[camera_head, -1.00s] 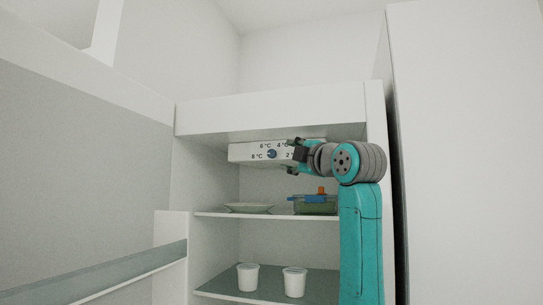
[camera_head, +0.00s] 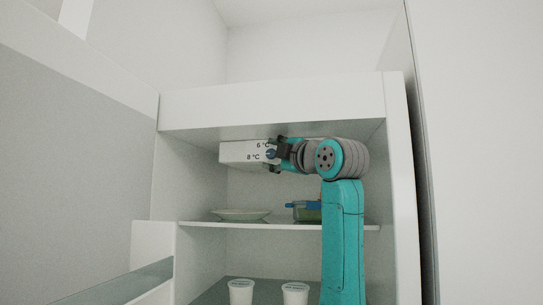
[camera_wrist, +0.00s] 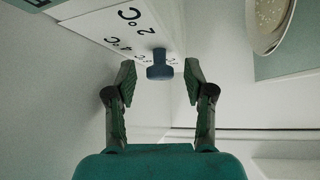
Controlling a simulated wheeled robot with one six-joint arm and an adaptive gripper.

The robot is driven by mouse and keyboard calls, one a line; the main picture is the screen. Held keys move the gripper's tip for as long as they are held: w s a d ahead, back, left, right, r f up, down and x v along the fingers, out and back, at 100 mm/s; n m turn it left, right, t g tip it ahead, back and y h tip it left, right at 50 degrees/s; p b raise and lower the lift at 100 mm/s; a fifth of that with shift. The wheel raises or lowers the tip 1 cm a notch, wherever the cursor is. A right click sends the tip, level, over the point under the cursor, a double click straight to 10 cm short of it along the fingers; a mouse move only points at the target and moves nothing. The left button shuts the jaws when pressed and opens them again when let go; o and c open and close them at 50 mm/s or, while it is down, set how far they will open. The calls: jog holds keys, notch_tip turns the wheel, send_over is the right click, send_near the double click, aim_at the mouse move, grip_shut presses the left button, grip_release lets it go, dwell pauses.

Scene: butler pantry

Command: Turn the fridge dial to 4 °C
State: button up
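The blue fridge dial (camera_head: 270,154) sits on the front of a white control box (camera_head: 237,151) under the fridge ceiling. In the head view the 6 °C and 8 °C marks show; my gripper (camera_head: 274,154) covers the box's right part. In the wrist view the dial (camera_wrist: 159,66) stands between and just beyond the two fingertips of my gripper (camera_wrist: 159,78). The fingers are open, with a gap on each side of the dial. The 2 °C mark shows large there, and other marks are partly hidden. I cannot tell the dial's setting.
Below the box, a shelf (camera_head: 200,224) holds a plate (camera_head: 240,214) and a lidded container (camera_head: 308,213). Two white tubs (camera_head: 241,291) stand lower down. The open fridge door is at left; the cabinet side wall (camera_head: 400,180) is close to my arm's right.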

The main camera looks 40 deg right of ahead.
grip_shut()
jog(key=shift+f+m, duration=0.15)
jog(key=shift+m, duration=0.15)
jog(key=m+t+h, duration=0.1)
jog(key=m+t, duration=0.1)
jog(key=m, duration=0.1)
jog(key=shift+w+f+h, duration=0.15)
jog(key=shift+h, duration=0.25)
jog(key=m+h, duration=0.4)
jog(key=m, duration=0.1)
jog(key=m+h, duration=0.4)
jog(key=shift+w+a+f+m+t, duration=0.15)
jog(key=shift+a+m+t, duration=0.05)
jog(key=shift+m+t, duration=0.2)
jog(key=m+g+h, duration=0.2)
jog(key=m+h, duration=0.1)
jog(key=m, duration=0.1)
jog(key=m+g+h, duration=0.2)
jog(key=m+h, duration=0.1)
jog(key=m, duration=0.1)
jog(key=m+g+h, duration=0.3)
jog(key=m, duration=0.1)
jog(key=shift+w+a, duration=0.15)
jog(key=shift+w+m+g+h, duration=0.1)
jog(key=shift+m+g+h, duration=0.75)
jog(key=shift+m+g, duration=1.75)
jog(key=shift+m+g+h, duration=0.85)
jog(key=shift+m+g, duration=1.35)
jog(key=shift+m, duration=0.8)
jog(key=shift+m+g, duration=0.4)
